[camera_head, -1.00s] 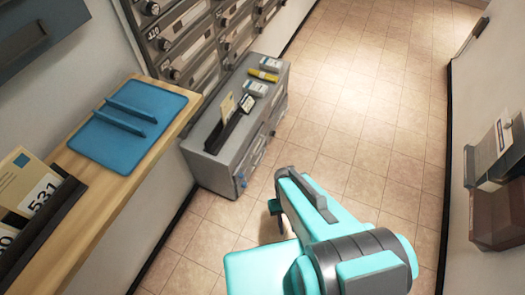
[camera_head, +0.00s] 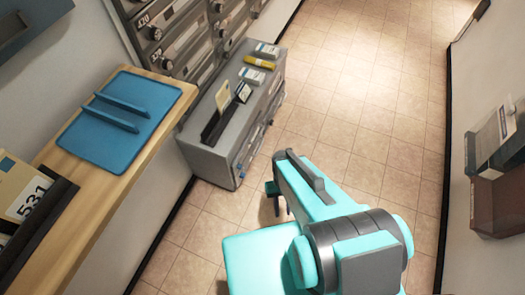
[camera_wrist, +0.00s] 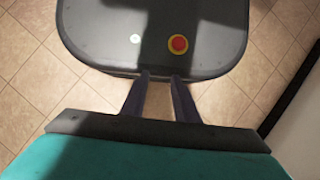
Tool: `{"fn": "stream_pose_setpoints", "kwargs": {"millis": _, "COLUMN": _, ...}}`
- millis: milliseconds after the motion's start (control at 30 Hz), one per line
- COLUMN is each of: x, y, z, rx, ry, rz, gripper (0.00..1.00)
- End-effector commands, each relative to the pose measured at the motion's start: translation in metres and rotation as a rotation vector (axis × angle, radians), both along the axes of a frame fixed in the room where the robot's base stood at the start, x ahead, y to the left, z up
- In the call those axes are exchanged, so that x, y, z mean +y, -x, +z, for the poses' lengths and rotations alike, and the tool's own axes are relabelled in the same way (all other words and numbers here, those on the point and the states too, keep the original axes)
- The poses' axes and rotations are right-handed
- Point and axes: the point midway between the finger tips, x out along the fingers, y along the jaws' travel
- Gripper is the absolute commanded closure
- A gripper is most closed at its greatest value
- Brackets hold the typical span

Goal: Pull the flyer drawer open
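A low grey cabinet (camera_head: 208,160) stands on the floor against the left wall. Its drawer front (camera_head: 262,125) faces right and is seen at a steep angle, with bar handles along it. No drawer visibly sticks out; I cannot tell which one is the flyer drawer. My gripper (camera_head: 277,192) is just right of the cabinet's near end in the head view, apart from the handles. In the wrist view its two fingers (camera_wrist: 160,85) are spread with an empty gap between them. The wrist view shows my own base and floor, not the cabinet.
A wooden shelf (camera_head: 105,190) with a blue tray (camera_head: 120,118) runs along the left wall. Mailboxes (camera_head: 185,30) are above the cabinet. Small boxes (camera_head: 255,75) and a black card holder (camera_head: 222,118) sit on it. Wall holders (camera_head: 497,170) are at right. The tiled floor (camera_head: 365,110) is clear.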

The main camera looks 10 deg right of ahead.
Motion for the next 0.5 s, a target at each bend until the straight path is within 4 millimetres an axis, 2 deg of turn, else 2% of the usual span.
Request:
{"fn": "stream_pose_setpoints", "kwargs": {"millis": 33, "x": 0.002, "y": -0.004, "z": -0.013, "rx": -0.001, "ry": -0.018, "rz": -0.015, "gripper": 0.72}}
{"fn": "stream_pose_setpoints", "kwargs": {"millis": 267, "x": 0.016, "y": -0.027, "z": -0.049, "rx": -0.016, "ry": -0.148, "rz": -0.121, "gripper": 0.72}}
{"fn": "stream_pose_setpoints", "kwargs": {"millis": 500, "x": 0.028, "y": -0.061, "z": -0.082, "rx": -0.058, "ry": -0.307, "rz": -0.246, "gripper": 0.72}}
